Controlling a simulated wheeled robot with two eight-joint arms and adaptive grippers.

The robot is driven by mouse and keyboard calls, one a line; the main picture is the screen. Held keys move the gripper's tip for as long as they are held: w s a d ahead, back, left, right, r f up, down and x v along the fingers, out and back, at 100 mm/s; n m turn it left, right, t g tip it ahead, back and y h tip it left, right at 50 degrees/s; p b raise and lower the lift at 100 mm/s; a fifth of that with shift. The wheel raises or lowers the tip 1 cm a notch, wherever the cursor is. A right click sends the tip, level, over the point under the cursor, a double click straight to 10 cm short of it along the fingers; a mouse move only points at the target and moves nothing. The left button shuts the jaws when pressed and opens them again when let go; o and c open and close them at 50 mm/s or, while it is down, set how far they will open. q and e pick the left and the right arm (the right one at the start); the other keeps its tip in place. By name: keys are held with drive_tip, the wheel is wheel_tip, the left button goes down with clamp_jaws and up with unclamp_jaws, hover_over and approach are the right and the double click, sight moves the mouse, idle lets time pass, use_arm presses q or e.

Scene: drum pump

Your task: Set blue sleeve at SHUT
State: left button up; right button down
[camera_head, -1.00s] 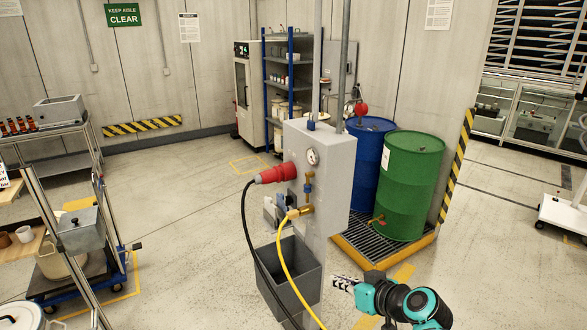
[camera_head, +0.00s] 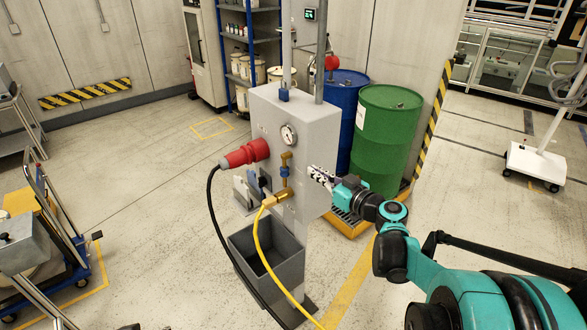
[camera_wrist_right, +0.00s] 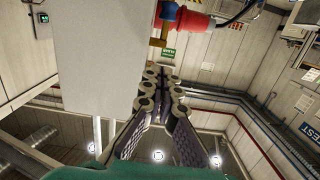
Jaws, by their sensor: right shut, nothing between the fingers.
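The blue sleeve (camera_head: 285,171) sits on the brass fitting (camera_head: 286,158) on the front of the grey box (camera_head: 325,135), above the yellow hose's connection. A blue part (camera_wrist_right: 167,11) beside a brass piece (camera_wrist_right: 158,42) shows at the top of the right wrist view; it looks like the sleeve. My right gripper (camera_head: 313,172) is shut and empty, just right of the sleeve in the head view and apart from it. Its fingers (camera_wrist_right: 163,76) also show in the right wrist view. I cannot read any SHUT mark. My left gripper is out of view.
A red plug (camera_head: 245,154) with a black cable juts out left of the fitting. The yellow hose (camera_head: 262,240) hangs below, in front of a grey bin (camera_head: 268,256). Green (camera_head: 387,130) and blue (camera_head: 344,105) drums stand behind my right arm.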

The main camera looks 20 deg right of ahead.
drive_tip(key=b, duration=0.2)
hover_over(288, 175)
drive_tip(key=s, duration=0.3)
drive_tip(key=shift+w+d+f, duration=0.2)
drive_tip(key=shift+d+f, duration=0.25)
drive_tip(key=shift+f, duration=0.1)
wheel_tip(288, 175, down, 3)
drive_tip(key=shift+w+r+b, duration=0.1)
drive_tip(key=shift+r+b, duration=0.05)
drive_tip(key=shift+b, duration=0.55)
drive_tip(key=shift+w+a+f, duration=0.1)
drive_tip(key=shift+f, duration=0.45)
wheel_tip(288, 175, down, 4)
drive_tip(key=b, duration=0.2)
drive_tip(key=shift+r+b, duration=0.15)
drive_tip(key=shift+b, duration=0.25)
drive_tip(key=shift+r, duration=0.1)
drive_tip(key=shift+s, duration=0.25)
